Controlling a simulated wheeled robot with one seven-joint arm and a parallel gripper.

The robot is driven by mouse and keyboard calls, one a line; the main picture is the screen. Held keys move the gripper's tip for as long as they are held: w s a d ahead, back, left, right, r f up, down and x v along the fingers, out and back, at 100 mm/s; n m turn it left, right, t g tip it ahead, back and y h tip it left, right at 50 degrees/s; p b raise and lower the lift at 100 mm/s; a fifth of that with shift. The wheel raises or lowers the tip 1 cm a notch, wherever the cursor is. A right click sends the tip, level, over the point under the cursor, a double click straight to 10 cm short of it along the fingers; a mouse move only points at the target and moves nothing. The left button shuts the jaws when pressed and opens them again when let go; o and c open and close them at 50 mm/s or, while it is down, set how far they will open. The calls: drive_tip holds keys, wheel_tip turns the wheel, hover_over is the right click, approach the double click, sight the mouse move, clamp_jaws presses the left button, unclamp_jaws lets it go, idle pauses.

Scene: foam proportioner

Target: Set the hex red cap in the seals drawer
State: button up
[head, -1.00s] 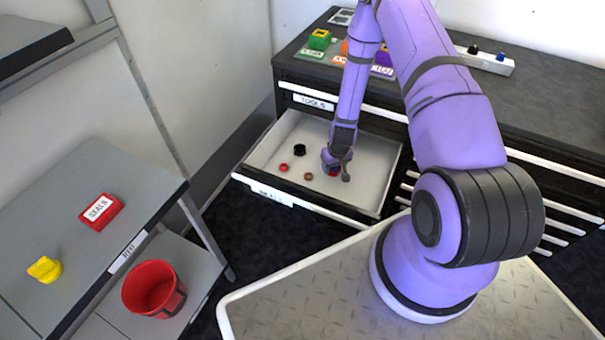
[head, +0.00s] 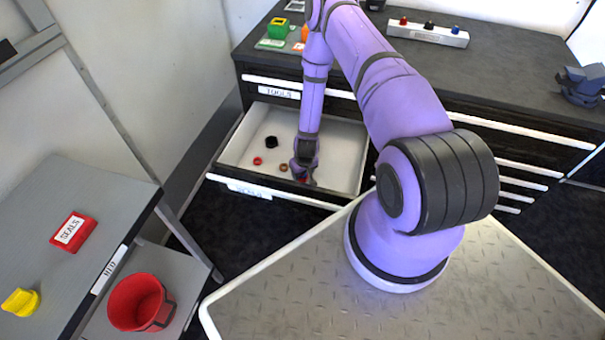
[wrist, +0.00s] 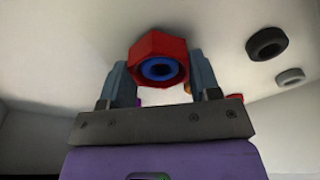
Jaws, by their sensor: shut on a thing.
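The hex red cap (wrist: 158,58), with a blue ring inside its opening, is between the two fingers of my gripper (wrist: 160,82) in the wrist view. My gripper (head: 303,174) is shut on it. In the head view the gripper is down inside the open, light-lined seals drawer (head: 340,155), towards its front and right of centre. Only a little red of the cap shows there, and I cannot tell whether it touches the drawer floor. The drawer's front label (head: 248,189) is blurred.
A black cap (head: 271,142), a red ring (head: 257,160) and a brown ring (head: 284,167) lie left of my gripper in the drawer. The tools drawer (head: 280,92) above is shut. A red SEALS box (head: 73,231), a yellow part (head: 21,302) and a red bucket (head: 138,302) are at left.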

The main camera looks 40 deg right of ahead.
drive_tip(key=shift+f, duration=0.4)
drive_tip(key=shift+f, duration=0.1)
drive_tip(key=o, duration=1)
drive_tip(key=shift+c, duration=0.2)
